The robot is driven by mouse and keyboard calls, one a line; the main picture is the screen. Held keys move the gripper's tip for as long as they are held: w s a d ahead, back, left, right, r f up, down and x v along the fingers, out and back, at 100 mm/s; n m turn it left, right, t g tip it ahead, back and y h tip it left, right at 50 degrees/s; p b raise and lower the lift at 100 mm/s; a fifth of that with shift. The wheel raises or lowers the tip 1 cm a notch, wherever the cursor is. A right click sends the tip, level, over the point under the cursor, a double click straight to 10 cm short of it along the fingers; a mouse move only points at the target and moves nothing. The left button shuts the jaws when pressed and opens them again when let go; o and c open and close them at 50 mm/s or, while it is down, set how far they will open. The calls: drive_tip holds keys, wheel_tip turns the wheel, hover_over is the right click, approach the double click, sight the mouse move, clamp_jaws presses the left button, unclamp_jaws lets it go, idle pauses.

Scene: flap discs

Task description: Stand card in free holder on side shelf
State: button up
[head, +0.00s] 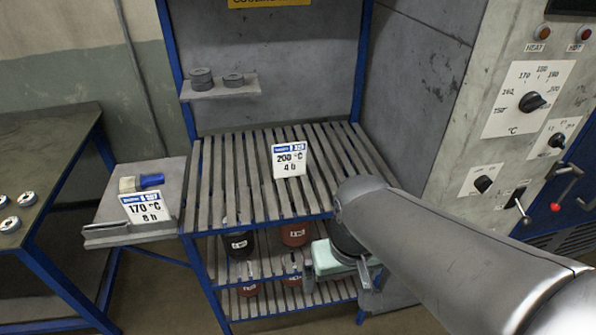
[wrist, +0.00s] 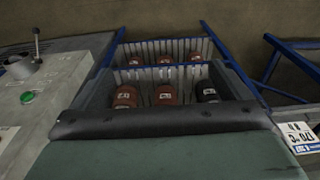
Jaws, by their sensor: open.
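A white card with a blue header, reading 200 °C 4 h (head: 290,160), stands on the slatted top of the blue rack. A second card, reading 170 °C 8 h (head: 146,207), stands near the front of the grey side shelf (head: 105,212); part of it shows at the right of the wrist view (wrist: 305,140). A grey rail (head: 110,240) runs along the shelf's front edge; I cannot make out a separate free holder. My gripper (head: 337,281) is open and empty, low at the rack's front right, apart from both cards. Its spread fingers show in the wrist view (wrist: 163,68).
A blue-handled brush (head: 141,182) lies on the side shelf behind the card. Several dark and red jars (head: 239,244) stand on the lower slatted shelves. A small upper ledge (head: 228,88) bears grey discs. A control panel (head: 525,110) is at right. The slatted top is mostly clear.

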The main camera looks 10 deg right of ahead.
wheel_tip(320, 180, up, 8)
drive_tip(key=t+b, duration=0.3)
drive_tip(key=b, duration=0.5)
hover_over(290, 150)
drive_tip(key=s, duration=0.6)
drive_tip(key=x, duration=0.3)
drive_tip(key=p+x, duration=0.1)
drive_tip(key=x, duration=0.3)
drive_tip(key=p+x, duration=0.1)
drive_tip(key=x, duration=0.2)
drive_tip(key=shift+w+f, duration=0.3)
drive_tip(key=shift+w, duration=0.1)
drive_tip(key=shift+p+x, duration=1.1)
drive_tip(key=shift+x, duration=1.55)
drive_tip(key=shift+a+r, duration=0.1)
drive_tip(key=c, duration=0.7)
drive_tip(key=shift+r, duration=0.1)
